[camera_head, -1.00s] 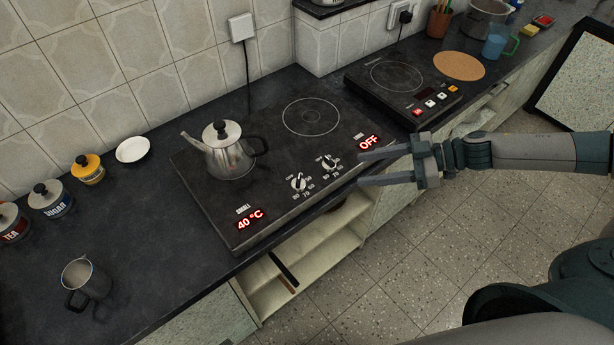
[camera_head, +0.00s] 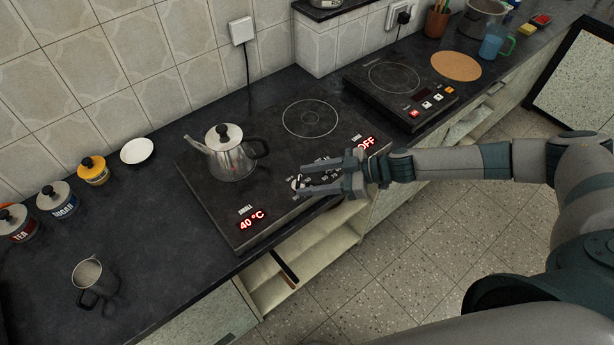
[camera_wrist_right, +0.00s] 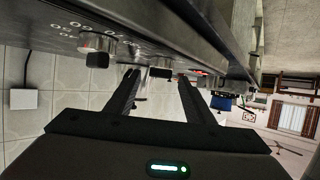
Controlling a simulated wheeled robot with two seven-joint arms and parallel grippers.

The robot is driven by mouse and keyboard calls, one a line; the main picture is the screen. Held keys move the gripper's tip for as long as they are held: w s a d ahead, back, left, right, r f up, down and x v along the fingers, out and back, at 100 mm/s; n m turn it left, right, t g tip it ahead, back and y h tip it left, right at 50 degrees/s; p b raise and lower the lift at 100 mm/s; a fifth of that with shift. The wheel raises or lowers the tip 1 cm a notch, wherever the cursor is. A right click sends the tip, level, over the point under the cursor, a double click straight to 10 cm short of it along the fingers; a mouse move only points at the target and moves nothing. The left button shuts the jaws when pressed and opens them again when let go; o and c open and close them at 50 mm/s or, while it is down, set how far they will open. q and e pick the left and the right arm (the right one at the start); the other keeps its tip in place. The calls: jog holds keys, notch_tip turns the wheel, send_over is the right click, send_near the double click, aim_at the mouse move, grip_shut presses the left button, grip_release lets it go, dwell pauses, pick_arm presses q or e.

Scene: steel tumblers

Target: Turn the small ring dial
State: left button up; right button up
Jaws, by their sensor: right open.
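The small ring dial (camera_head: 297,182) is a round steel knob on the front of the black hob, and it shows in part just at my right fingertips. My right gripper (camera_head: 304,181) is open and reaches in from the right, low over the hob. In the right wrist view, the dial (camera_wrist_right: 160,71) appears between the two fingertips (camera_wrist_right: 158,76); I cannot tell whether they touch it. The display (camera_head: 252,224) labelled small reads 40 °C. The large ring dial (camera_wrist_right: 97,48) is nearer the wrist camera and mostly hidden by my fingers in the head view. My left gripper is not in view.
A steel kettle (camera_head: 231,160) stands on the hob's left ring, behind the dials. The large ring (camera_head: 310,119) is bare. A steel jug (camera_head: 90,275), canisters and a white dish (camera_head: 137,151) stand to the left. A second cooker (camera_head: 390,82) is at the right.

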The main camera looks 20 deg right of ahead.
jog(key=shift+w+a+f, duration=0.2)
jog(key=shift+a, duration=0.2)
jog(key=shift+c, duration=0.5)
jog(key=c, duration=0.9)
